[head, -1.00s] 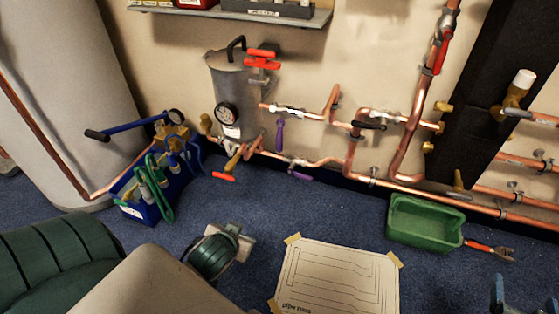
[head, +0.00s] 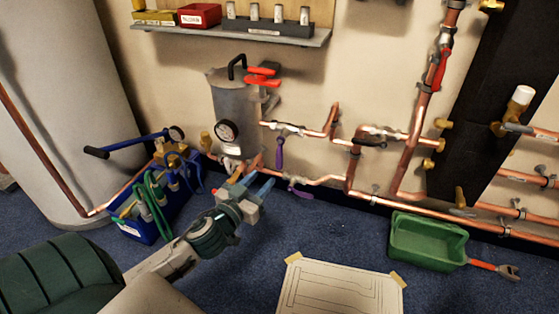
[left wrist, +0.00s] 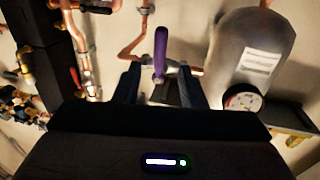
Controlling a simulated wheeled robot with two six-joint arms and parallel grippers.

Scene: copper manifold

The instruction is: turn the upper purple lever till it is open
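The upper purple lever (head: 279,152) hangs down from its valve (head: 289,129) on the upper copper pipe. The lower purple lever (head: 300,193) lies along the lower pipe, slanting down to the right. My left gripper (head: 258,180) is open and empty, below and left of the upper lever in the head view. In the left wrist view, a purple lever (left wrist: 160,50), seemingly the upper one, shows between the two spread fingers (left wrist: 159,84). I cannot tell whether they touch it. My right gripper is out of view.
A grey tank (head: 237,105) with a gauge and red handles (head: 263,77) stands left of the valves. A blue tool crate (head: 146,229) is at the left, a green tray (head: 428,243) at the right. A shelf (head: 240,35) hangs above. Blue floor in front is mostly clear.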

